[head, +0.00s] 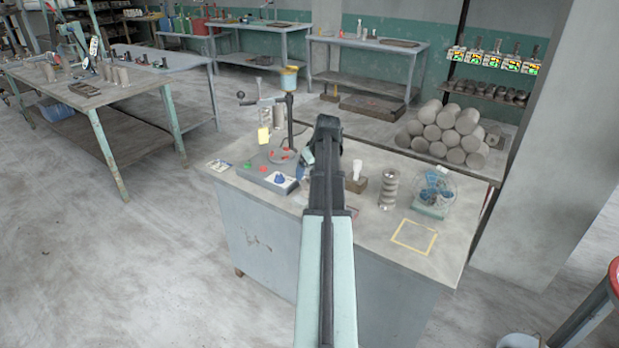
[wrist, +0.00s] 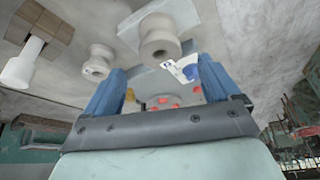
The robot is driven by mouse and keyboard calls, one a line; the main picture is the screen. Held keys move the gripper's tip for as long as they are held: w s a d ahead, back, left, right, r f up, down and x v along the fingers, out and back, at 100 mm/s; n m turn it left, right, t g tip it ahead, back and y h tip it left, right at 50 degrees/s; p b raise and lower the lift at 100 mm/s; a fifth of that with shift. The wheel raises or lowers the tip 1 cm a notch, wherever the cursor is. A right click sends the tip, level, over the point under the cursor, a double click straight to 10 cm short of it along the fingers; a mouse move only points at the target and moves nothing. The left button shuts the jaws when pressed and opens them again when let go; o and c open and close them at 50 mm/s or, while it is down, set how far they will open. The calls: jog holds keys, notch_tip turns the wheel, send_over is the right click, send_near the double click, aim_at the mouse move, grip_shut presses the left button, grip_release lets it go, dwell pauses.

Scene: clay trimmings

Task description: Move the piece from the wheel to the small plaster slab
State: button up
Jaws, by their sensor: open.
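In the wrist view my gripper (wrist: 162,65) has its two blue fingers spread apart, with nothing held between them. A round grey dish (wrist: 150,104) with several red bits lies beyond the gap; it may be the wheel. It also shows in the head view (head: 283,156), on the bench left of my arm. A pale spool-shaped piece (wrist: 160,42) shows near the fingertips, against a pale block (wrist: 148,13). A smaller spool shape (wrist: 97,63) is left of it. I cannot tell which thing is the small plaster slab. In the head view my arm hides the fingers and the bench behind it.
The bench (head: 440,262) also bears a white bulb-shaped item on a wooden block (head: 356,185), a ribbed grey stack (head: 388,189), a fan (head: 434,192) and a yellow square outline (head: 414,237). A post (head: 289,120) stands behind the dish. A blue dome (head: 281,178) is in front.

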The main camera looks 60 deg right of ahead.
jog(key=shift+v, duration=2.9)
